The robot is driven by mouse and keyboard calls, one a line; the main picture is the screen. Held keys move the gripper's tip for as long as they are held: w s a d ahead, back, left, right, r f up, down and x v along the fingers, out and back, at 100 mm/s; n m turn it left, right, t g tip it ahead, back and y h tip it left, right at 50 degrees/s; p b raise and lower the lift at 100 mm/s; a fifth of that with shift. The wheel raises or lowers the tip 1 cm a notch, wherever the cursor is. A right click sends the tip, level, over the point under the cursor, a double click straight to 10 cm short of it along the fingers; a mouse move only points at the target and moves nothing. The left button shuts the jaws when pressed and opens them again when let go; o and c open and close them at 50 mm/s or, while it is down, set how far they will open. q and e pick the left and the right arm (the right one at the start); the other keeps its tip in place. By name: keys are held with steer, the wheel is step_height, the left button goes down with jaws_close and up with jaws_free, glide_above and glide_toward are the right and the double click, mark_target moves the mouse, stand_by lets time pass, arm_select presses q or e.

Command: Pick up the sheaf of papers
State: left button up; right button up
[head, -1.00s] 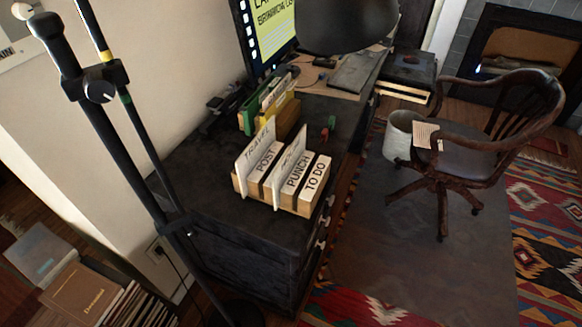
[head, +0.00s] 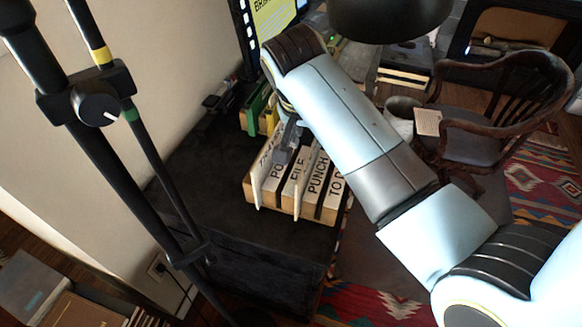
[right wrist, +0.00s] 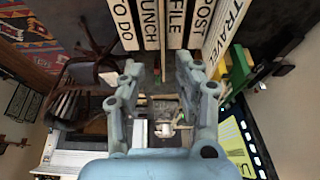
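A thin cream printed sheet or sheaf of papers (head: 427,122) shows beside the left arm of the wooden chair in the head view; I cannot tell how many sheets it has. My right gripper (head: 288,142) is to its left, over the back of a wooden file sorter (head: 318,212) with labelled dividers. The right wrist view shows the gripper (right wrist: 160,75) with its fingers apart and nothing clearly held. The sorter's labels (right wrist: 178,22) lie just beyond the fingertips there. My right arm hides part of the sorter and desk. My left gripper is not in view.
The dark desk (head: 215,190) is clear left of the sorter. A monitor (head: 270,25) and a dark lamp shade (head: 390,18) stand behind. A floor stand (head: 95,125) is at left. The wooden chair (head: 520,105) and pale wastebasket (head: 402,108) are at right.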

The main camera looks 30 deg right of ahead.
mark_target(310, 151)
steer(key=shift+w+d+f, duration=0.15)
steer(key=shift+w, duration=0.2)
steer(key=x, duration=0.9)
steer(key=shift+w+d+f+p, duration=0.2)
steer(key=shift+d+f+p, duration=0.05)
steer(key=shift+p, duration=0.1)
steer(key=shift+f, duration=0.1)
steer(key=shift+f, duration=0.25)
steer(key=shift+c, duration=0.4)
jaws_close()
